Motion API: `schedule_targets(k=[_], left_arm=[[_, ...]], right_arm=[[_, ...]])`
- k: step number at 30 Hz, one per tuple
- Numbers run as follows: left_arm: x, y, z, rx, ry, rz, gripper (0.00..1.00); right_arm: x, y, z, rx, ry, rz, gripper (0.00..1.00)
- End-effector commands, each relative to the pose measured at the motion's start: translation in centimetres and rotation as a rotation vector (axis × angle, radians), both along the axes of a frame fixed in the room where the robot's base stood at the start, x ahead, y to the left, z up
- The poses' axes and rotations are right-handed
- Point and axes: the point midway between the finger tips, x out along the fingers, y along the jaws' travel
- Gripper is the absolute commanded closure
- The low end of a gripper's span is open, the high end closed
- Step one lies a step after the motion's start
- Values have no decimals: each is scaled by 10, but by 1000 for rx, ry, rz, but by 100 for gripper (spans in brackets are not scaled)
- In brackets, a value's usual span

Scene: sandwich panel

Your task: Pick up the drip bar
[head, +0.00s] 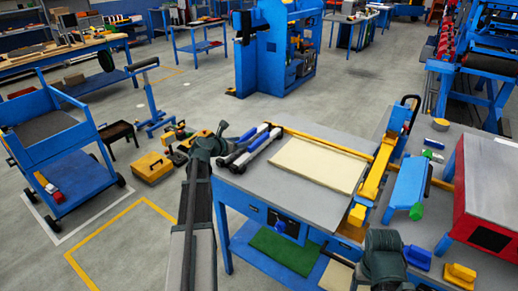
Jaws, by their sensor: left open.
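A cream panel (318,166) lies flat on the grey-topped workbench (250,188). A thin yellow bar (325,141) runs along the panel's far edge; I cannot tell for sure whether it is the drip bar. My right gripper is not in view; only a dark part of my right arm shows at the bottom right.
A thick yellow beam (377,171) with blue parts stands along the bench's right side. Farther right are a red box (487,195), a blue stand (407,185) and small blocks. A blue cart (62,150) and yellow toolbox (153,167) stand on the floor at left.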

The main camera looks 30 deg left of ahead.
Motion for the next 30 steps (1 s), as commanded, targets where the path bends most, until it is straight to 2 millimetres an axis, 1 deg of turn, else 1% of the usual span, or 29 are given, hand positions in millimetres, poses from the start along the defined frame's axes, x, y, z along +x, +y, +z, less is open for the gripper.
schedule_targets(k=[5, 12, 14, 17, 23, 26, 30], left_arm=[[21, -1, -11, 2, 1, -3, 40], [63, -4, -29, 3, 1, -4, 40], [71, -6, -32, 3, 2, -4, 40], [77, -7, -34, 3, 2, -3, 40], [79, -8, -34, 3, 2, -3, 40], [87, -9, -39, 4, 2, -4, 40], [105, -13, -50, 2, 2, -5, 40]], right_arm=[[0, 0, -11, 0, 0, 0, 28], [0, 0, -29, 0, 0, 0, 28], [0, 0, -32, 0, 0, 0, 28], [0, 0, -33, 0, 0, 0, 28], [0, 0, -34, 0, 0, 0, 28], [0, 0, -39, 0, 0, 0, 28], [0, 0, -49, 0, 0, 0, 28]])
